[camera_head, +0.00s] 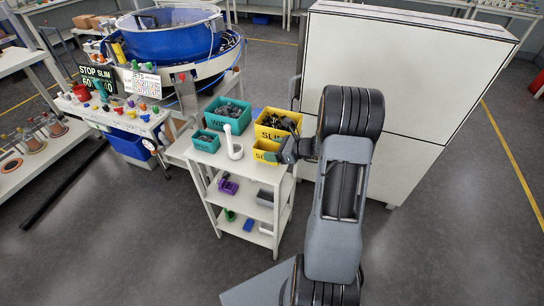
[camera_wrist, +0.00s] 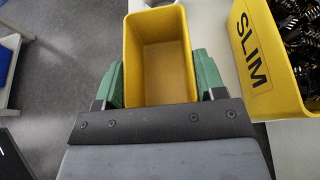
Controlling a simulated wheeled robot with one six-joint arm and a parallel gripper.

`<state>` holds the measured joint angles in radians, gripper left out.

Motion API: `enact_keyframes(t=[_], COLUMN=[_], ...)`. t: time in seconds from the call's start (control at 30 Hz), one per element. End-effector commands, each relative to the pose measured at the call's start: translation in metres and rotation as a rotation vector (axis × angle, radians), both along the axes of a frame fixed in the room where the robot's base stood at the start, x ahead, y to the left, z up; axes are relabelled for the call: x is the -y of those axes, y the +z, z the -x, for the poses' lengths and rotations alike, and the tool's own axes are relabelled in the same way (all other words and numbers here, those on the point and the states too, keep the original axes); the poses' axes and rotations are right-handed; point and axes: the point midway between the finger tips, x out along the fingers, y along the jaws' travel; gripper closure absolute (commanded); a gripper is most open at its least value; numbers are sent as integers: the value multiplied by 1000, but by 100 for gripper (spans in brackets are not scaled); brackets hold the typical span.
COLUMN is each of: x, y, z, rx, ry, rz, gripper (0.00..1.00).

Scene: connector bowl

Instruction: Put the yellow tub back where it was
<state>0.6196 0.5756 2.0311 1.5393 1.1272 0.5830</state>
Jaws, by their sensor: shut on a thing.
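The small yellow tub (camera_head: 264,152) is at the right side of the white cart's top. The wrist view shows the tub (camera_wrist: 130,50) is empty inside. My gripper (camera_head: 281,151) comes in from the right and is shut on the tub, with the green fingers against its two opposite sides in the wrist view (camera_wrist: 160,88). I cannot tell whether the tub rests on the cart top or hangs just above it. A bigger yellow bin marked SLIM (camera_head: 274,131) stands close beside it, full of dark parts; it also shows in the wrist view (camera_wrist: 257,72).
The white cart top (camera_head: 215,164) also holds a large teal bin (camera_head: 226,124), a small teal tub (camera_head: 205,145) and a white stand with a post (camera_head: 235,152). A tall white cabinet (camera_head: 420,80) stands behind my arm. The cart's front left top is clear.

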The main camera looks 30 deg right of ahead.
Motion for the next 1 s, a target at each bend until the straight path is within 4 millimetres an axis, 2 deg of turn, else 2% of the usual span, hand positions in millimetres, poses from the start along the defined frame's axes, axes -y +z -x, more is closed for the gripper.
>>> enact_keyframes(t=[0.17,0.43,0.93,0.97,1.0], x=[-1,-1,-1,-1,-1], y=[-7,-37,-46,-44,-44], z=[-6,-9,-8,-8,-8], rx=[0,0,1,1,1], ry=[1,1,1,1,1], rz=[-2,-2,0,0,0], gripper=[61,61,61,34,30])
